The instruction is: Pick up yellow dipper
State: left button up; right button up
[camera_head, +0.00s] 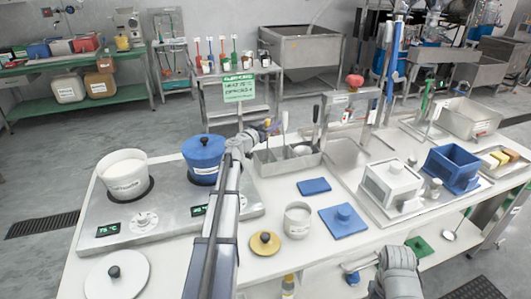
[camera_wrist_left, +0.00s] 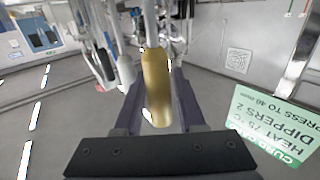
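The yellow dipper's handle (camera_wrist_left: 157,88) is upright between the two dark fingers of my left gripper (camera_wrist_left: 160,100) in the left wrist view. The fingers lie close along both sides of it; I cannot tell whether they press on it. A small yellow part of the dipper (camera_head: 267,123) shows at the gripper's tip. The lower end of the dipper is hidden. Part of my right arm shows at the bottom right; its gripper is not in view.
A white pot (camera_head: 124,175) and a blue-lidded pot (camera_head: 204,158) stand on the heater left of my arm. Other utensils stand upright in the rack. A green sign (camera_head: 239,88) stands behind.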

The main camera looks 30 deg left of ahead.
pick_arm(q)
grip_shut()
dwell(0.5)
